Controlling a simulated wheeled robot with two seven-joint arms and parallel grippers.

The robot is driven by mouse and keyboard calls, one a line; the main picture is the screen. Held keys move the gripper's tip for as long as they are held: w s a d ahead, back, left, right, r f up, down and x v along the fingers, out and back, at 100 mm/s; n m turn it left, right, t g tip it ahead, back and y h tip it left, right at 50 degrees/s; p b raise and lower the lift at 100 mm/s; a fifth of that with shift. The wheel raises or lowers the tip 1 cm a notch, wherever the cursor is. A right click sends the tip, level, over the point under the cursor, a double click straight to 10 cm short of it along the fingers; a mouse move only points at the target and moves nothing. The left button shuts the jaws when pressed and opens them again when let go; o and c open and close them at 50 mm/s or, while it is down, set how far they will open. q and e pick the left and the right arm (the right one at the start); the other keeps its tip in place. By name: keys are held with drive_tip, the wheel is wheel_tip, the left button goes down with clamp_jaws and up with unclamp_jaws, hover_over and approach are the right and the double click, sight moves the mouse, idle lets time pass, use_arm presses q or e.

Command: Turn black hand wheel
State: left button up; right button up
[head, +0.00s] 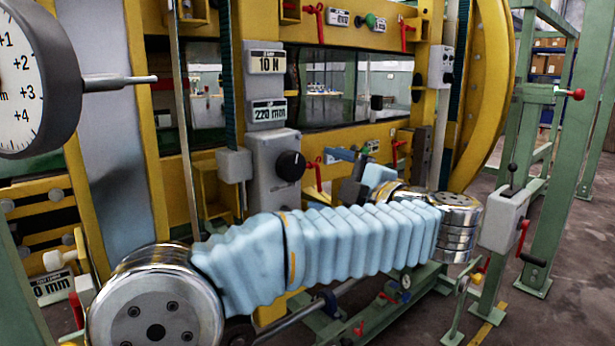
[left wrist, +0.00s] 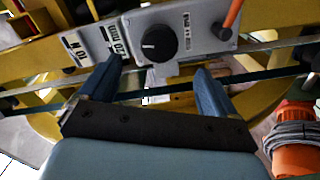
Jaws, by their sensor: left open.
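The black hand wheel (head: 291,166) is a round black knob with a white mark, on the front of a grey box (head: 266,185). In the left wrist view the black hand wheel (left wrist: 156,43) sits ahead of the fingertips, between their lines. My left gripper (head: 342,157) is to the right of the wheel in the head view, its blue fingers pointing toward it. In the left wrist view the left gripper (left wrist: 159,70) is open, with nothing between its fingers, and appears apart from the wheel. My right gripper is not in view.
Red levers, such as one (head: 318,175) right of the wheel, line the yellow frame (head: 160,190). A dial gauge (head: 35,80) is at upper left. An orange object (left wrist: 298,140) is at lower right in the wrist view.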

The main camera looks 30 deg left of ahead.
use_arm(q)
drive_tip(key=shift+v, duration=1.9)
